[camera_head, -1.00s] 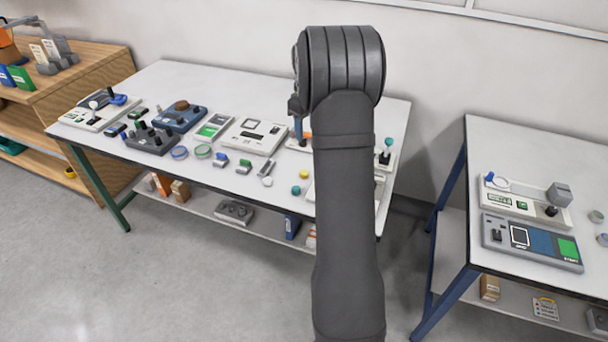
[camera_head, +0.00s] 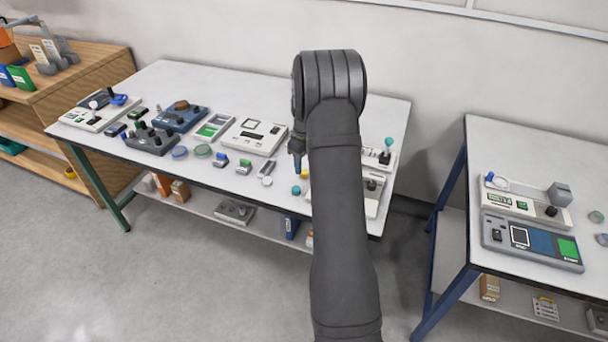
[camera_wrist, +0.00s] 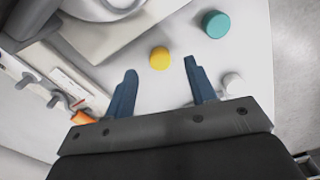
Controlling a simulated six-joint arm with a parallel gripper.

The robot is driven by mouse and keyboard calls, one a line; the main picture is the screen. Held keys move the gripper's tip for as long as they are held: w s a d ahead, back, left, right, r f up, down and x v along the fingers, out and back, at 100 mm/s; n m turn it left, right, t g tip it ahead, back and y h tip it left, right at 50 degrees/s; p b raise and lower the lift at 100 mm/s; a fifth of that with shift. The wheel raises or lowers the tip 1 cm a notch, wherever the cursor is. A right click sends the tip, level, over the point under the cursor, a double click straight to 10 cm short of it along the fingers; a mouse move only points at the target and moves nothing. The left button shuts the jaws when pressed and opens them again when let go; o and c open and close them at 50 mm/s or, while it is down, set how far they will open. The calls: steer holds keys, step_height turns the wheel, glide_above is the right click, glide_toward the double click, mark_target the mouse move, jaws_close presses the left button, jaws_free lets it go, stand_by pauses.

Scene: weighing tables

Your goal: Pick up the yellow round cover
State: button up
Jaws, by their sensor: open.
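The yellow round cover (camera_wrist: 159,58) lies on the white tabletop in the wrist view, ahead of and between the fingers. In the head view only a bit of the yellow cover (camera_head: 304,174) shows beside my arm. My gripper (camera_wrist: 157,82) is open and empty, with its two blue fingers apart on either side of the line to the cover. The fingertips do not touch the cover. In the head view my gripper (camera_head: 297,162) points down above the table, near the cover.
A teal round cover (camera_wrist: 216,24) lies to the right of the yellow one in the wrist view. A white round piece (camera_wrist: 233,84) is beside the right finger. A pale device (camera_wrist: 110,35) stands close on the left. Several devices, including a beige instrument (camera_head: 254,136), occupy the table (camera_head: 235,85).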

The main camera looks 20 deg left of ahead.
steer(key=f, duration=0.3)
steer(key=shift+w+a+f, duration=0.1)
steer(key=shift+a+f, duration=0.1)
steer(key=shift+f, duration=0.05)
steer(key=c, duration=1.1)
steer(key=shift+o, duration=0.2)
steer(key=shift+r, duration=0.15)
